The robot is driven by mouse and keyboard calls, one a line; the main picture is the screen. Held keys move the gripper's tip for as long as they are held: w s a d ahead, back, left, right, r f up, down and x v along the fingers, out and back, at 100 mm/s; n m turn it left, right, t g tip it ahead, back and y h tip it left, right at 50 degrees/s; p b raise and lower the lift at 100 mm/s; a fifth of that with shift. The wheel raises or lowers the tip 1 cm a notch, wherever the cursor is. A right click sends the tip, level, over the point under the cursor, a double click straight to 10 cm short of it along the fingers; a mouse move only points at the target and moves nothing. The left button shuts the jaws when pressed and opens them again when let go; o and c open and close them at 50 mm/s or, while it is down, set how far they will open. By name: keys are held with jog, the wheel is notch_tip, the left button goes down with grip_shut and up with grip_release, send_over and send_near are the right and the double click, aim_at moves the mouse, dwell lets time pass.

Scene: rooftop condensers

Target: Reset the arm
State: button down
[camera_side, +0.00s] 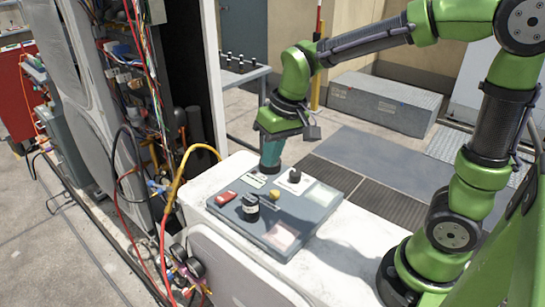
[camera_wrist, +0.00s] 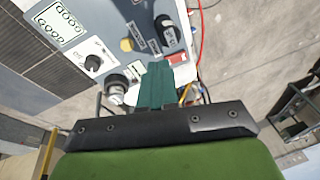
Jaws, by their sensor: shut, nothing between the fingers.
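My green arm reaches over a grey control panel (camera_side: 325,196) that lies on a white housing. My gripper (camera_side: 270,165) points down at the panel's far left corner, its teal fingers together and empty. In the side view I cannot tell whether the tips touch the panel. In the wrist view the closed teal fingers (camera_wrist: 157,72) overlap the panel's edge and hide part of it. Beside them is a round silver-and-black knob (camera_wrist: 115,86). The panel also carries a large black knob (camera_side: 250,204), a yellow button (camera_side: 274,194), a red switch (camera_side: 225,198) and a smaller black knob (camera_side: 295,175).
An opened condenser unit (camera_side: 90,110) with loose wires stands at the left. Yellow and red hoses (camera_side: 178,185) and gauges (camera_side: 186,266) hang close to the housing's left side. A grey box (camera_side: 385,103) and a rail table (camera_side: 245,75) stand behind. Floor grating lies right of the panel.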

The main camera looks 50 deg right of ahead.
jog(key=s+d+r+m+t, duration=0.1)
jog(key=s+r+t, duration=0.3)
jog(key=s, duration=0.7)
jog(key=shift+s+d+r+m+t+y, duration=0.35)
jog(key=shift+d+r, duration=0.2)
jog(key=shift+r, duration=0.15)
